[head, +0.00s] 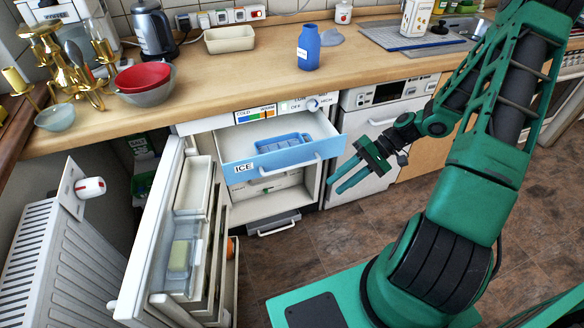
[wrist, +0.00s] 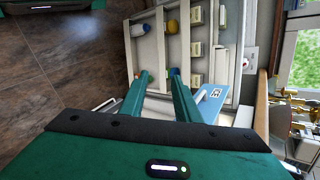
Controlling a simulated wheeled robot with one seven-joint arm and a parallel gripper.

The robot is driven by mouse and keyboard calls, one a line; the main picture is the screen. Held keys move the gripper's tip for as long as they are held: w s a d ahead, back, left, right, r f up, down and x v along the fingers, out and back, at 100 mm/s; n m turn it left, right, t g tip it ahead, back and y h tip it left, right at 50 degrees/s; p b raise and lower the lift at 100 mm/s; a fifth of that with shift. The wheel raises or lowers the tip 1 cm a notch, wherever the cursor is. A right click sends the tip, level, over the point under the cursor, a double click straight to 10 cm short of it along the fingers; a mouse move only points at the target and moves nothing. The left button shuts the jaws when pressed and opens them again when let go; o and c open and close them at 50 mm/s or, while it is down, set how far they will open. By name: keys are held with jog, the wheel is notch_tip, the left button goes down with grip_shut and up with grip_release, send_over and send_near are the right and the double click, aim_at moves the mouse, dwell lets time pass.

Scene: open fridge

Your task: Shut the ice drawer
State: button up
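The ice drawer (head: 265,168) has a light blue front marked ICE and a white bar handle, and it is pulled out of the fridge. A blue ice tray (head: 270,145) lies inside it. My gripper (head: 334,188) is to the right of the drawer front and apart from it, with its two green fingers spread and nothing between them. In the wrist view the fingers of my gripper (wrist: 162,85) are also apart, and the blue drawer front (wrist: 212,102) shows just to the right of them.
The fridge door (head: 170,255) stands open at the left, with shelves holding a few items. A white radiator (head: 40,240) is beyond it. A wooden counter (head: 270,85) runs above, with a blue bottle (head: 308,50). A dishwasher (head: 370,135) is right of the fridge.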

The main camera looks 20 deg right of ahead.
aim_at(299, 167)
jog(key=w+a+m+t+y, duration=0.1)
jog(key=w+m+t+y, duration=0.1)
jog(key=w+t+y, duration=0.45)
jog(key=shift+m+h, duration=0.3)
jog(key=shift+h, duration=0.25)
jog(key=x, duration=0.3)
jog(key=w+x, duration=0.1)
jog(key=x, duration=0.7)
jog(key=shift+w+d+f, duration=0.1)
jog(key=shift+w+f, duration=0.15)
jog(key=shift+f, duration=0.2)
grip_shut()
